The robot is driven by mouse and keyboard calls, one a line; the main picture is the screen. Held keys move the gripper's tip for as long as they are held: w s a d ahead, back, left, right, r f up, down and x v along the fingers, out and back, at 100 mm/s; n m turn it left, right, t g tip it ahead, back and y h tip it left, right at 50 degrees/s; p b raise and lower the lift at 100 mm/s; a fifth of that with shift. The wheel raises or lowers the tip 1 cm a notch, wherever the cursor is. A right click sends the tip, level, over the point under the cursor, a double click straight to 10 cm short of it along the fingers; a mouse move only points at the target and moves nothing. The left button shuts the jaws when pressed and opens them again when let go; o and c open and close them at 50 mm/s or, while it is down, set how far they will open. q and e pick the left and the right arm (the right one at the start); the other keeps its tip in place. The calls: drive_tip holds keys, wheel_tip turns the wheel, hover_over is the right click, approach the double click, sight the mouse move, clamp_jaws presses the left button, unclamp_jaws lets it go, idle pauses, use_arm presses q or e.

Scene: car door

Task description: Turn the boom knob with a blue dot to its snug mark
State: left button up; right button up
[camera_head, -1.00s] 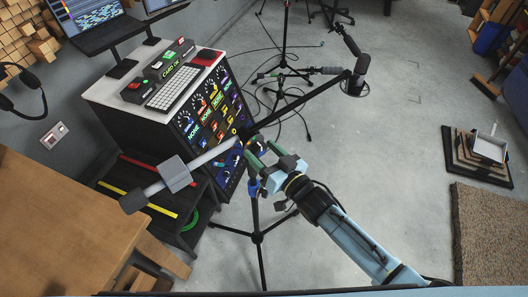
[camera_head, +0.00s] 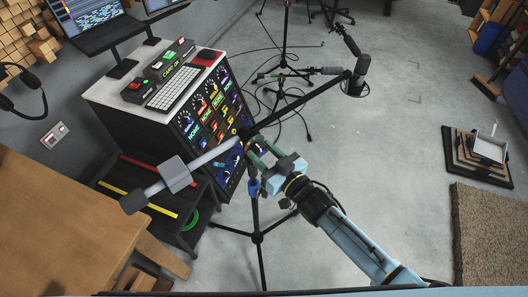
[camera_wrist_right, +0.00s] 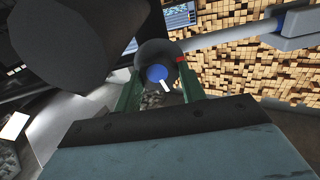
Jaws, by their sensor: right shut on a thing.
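My right gripper (camera_head: 255,150) is at the joint of the boom stand, where the grey boom (camera_head: 213,155) meets the upright. In the right wrist view its green fingers (camera_wrist_right: 158,92) are shut on the dark round boom knob (camera_wrist_right: 143,58). The knob has a blue dot (camera_wrist_right: 156,74) on its face and a short white pointer line (camera_wrist_right: 166,87) pointing down and slightly right. A red mark (camera_wrist_right: 180,58) shows at the upper right of the knob, apart from the white line. In the head view the fingers mostly hide the knob. My left gripper is not in view.
A rack with lit dials (camera_head: 211,115) stands close to the left of the gripper. A dark microphone (camera_head: 355,82) hangs at the boom's far end. A wooden table (camera_head: 60,225) is at lower left.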

drive_tip(key=n, duration=0.5)
drive_tip(key=shift+n, duration=0.3)
idle(0.4)
drive_tip(key=o, duration=1)
drive_tip(key=shift+c, duration=0.2)
drive_tip(key=shift+s, duration=0.1)
drive_tip(key=v, duration=1.3)
drive_tip(key=shift+d, duration=0.15)
